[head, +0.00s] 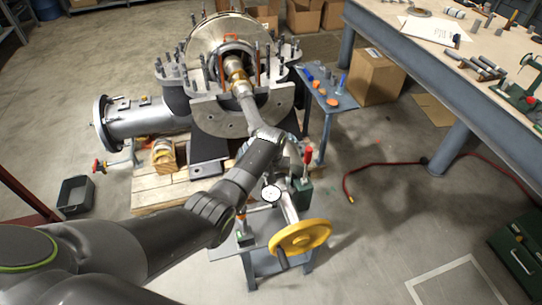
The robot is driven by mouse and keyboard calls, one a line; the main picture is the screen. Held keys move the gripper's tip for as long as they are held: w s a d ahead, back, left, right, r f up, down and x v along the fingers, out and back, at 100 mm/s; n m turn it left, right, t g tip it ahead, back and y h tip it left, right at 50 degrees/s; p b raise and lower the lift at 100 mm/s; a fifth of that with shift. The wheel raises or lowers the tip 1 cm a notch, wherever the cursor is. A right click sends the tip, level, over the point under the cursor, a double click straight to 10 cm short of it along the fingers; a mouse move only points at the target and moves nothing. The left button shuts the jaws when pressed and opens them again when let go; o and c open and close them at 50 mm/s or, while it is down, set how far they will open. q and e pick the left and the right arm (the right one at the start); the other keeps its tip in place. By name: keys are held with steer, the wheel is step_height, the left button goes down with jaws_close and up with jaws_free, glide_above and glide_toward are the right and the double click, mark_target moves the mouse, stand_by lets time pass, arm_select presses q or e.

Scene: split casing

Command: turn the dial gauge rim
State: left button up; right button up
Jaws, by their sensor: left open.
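The dial gauge (271,193) shows a round white face with a dark rim. It sits above the small stand at the lower middle, just behind the yellow handwheel. My left arm comes in from the lower left and passes to the left of the gauge. My left gripper (272,135) is at the far end of the arm, beyond the gauge and apart from it, near the front of the split casing. It is open; its fingertips are small and hard to make out against the metal behind. My right gripper is not in view.
The yellow handwheel (300,237) and a red-handled lever (307,157) stand close to the gauge. The split casing (228,117) with upright studs fills the upper middle. A workbench (470,65) is at right. A red hose (390,164) crosses the open floor.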

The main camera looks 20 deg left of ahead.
mark_target(271, 193)
arm_select(q)
step_height(271, 193, up, 13)
steer(key=shift+b, duration=0.45)
stand_by(0.3)
